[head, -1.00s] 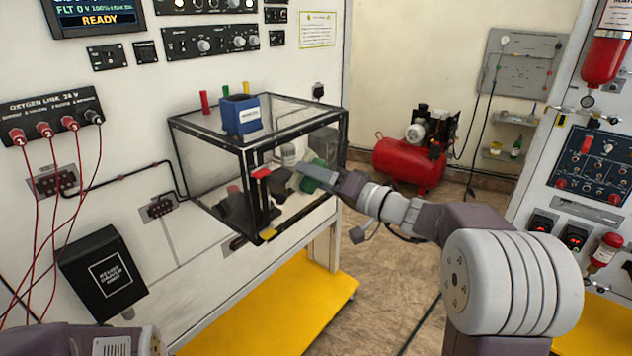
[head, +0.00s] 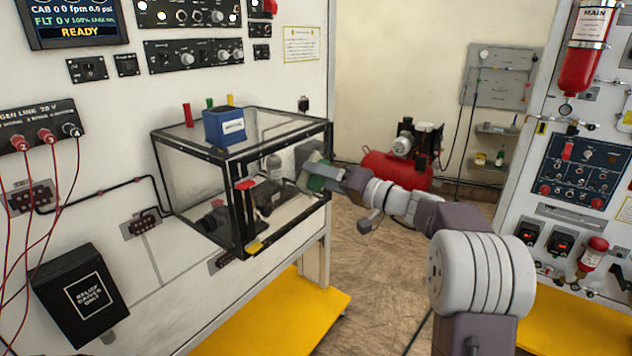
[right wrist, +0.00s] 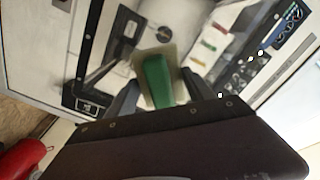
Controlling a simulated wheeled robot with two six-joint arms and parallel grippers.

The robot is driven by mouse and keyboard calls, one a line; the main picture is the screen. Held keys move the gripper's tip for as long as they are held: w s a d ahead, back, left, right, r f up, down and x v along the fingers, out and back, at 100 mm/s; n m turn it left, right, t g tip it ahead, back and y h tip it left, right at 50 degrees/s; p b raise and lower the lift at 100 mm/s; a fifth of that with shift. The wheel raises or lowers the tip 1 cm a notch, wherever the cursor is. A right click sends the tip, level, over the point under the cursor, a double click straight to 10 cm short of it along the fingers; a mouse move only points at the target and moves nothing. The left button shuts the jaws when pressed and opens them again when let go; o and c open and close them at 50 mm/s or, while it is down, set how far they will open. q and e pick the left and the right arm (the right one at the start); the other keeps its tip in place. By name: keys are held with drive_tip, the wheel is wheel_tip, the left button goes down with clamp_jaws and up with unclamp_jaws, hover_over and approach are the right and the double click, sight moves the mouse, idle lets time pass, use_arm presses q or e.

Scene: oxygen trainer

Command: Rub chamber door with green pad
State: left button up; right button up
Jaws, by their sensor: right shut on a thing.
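My right gripper (head: 318,178) is shut on the green pad (head: 314,184) at the right part of that front. In the right wrist view the green pad (right wrist: 157,82) sits between the two fingers, with a pale layer on its far side against or close to the clear panel. I cannot tell whether it touches. A red knob or handle (head: 246,184) shows at the front frame. My left gripper is not in view.
A black box (head: 82,295) hangs at lower left. A red compressor (head: 398,168) stands behind on the floor. Open floor lies right of the bench.

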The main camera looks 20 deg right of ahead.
sight(305, 180)
drive_tip(key=shift+w+d, duration=0.3)
drive_tip(key=shift+d, duration=0.1)
drive_tip(key=b, duration=0.5)
drive_tip(key=shift+a+f, duration=0.1)
drive_tip(key=shift+f, duration=0.15)
drive_tip(key=shift+s+a+r, duration=0.1)
drive_tip(key=shift+s+a, duration=0.15)
drive_tip(key=shift+s+a+r, duration=0.1)
drive_tip(key=shift+r, duration=0.05)
drive_tip(key=s+a+b, duration=0.1)
drive_tip(key=b, duration=0.1)
drive_tip(key=s+a+b, duration=0.1)
drive_tip(key=b, duration=0.1)
drive_tip(key=shift+a, duration=0.35)
drive_tip(key=shift+s+a, duration=0.1)
drive_tip(key=s+a+b, duration=0.1)
drive_tip(key=a+b, duration=0.1)
drive_tip(key=b, duration=0.1)
drive_tip(key=shift+s+a+f, duration=0.1)
drive_tip(key=shift+s+f, duration=0.1)
drive_tip(key=shift+s, duration=0.15)
drive_tip(key=shift+s+a+r+b, duration=0.15)
drive_tip(key=shift+s+a+b, duration=0.15)
drive_tip(key=shift+a+b, duration=0.05)
